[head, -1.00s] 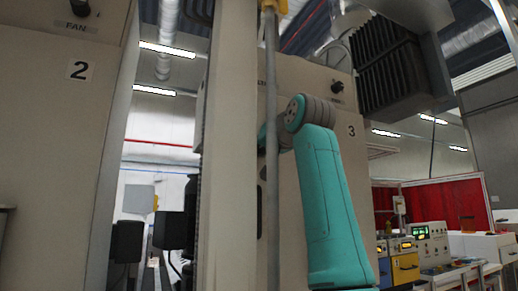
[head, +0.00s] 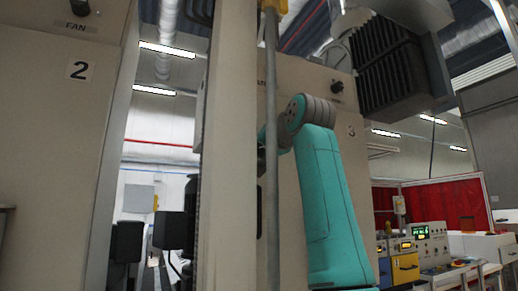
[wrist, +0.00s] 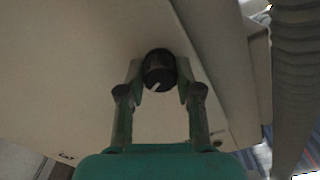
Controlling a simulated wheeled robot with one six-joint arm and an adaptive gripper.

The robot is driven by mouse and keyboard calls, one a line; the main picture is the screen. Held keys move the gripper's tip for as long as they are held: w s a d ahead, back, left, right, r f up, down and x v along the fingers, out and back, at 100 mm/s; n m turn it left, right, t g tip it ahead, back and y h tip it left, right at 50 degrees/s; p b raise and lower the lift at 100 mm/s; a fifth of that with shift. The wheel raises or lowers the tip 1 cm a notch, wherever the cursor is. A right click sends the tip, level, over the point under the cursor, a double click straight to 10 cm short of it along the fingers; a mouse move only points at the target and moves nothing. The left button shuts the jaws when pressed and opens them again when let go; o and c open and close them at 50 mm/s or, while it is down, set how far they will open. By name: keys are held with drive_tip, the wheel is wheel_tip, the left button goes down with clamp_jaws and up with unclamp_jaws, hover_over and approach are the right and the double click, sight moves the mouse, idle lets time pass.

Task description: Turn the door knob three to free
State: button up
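A round black knob (wrist: 159,70) with a pale pointer line sits on a beige cabinet panel (wrist: 90,75) in the wrist view. The pointer line is tilted. My gripper (wrist: 160,82) has one finger on each side of the knob. The fingers stand apart, with what looks like a narrow gap to the knob; whether a finger touches it is hard to tell. In the head view, the cabinet marked 3 (head: 310,86) has a black knob (head: 337,87) near its top. My gripper is hidden there behind the beige upright, with only my teal arm showing.
A beige upright (head: 230,150) and a grey vertical pole (head: 271,150) stand before cabinet 3. Cabinet 2 (head: 50,160) is at the left. A dark ribbed unit (head: 392,65) hangs at the upper right. Control boxes (head: 405,262) stand at the lower right.

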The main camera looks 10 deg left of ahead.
drive_tip(key=o, duration=0.4)
drive_tip(key=v, duration=1.2)
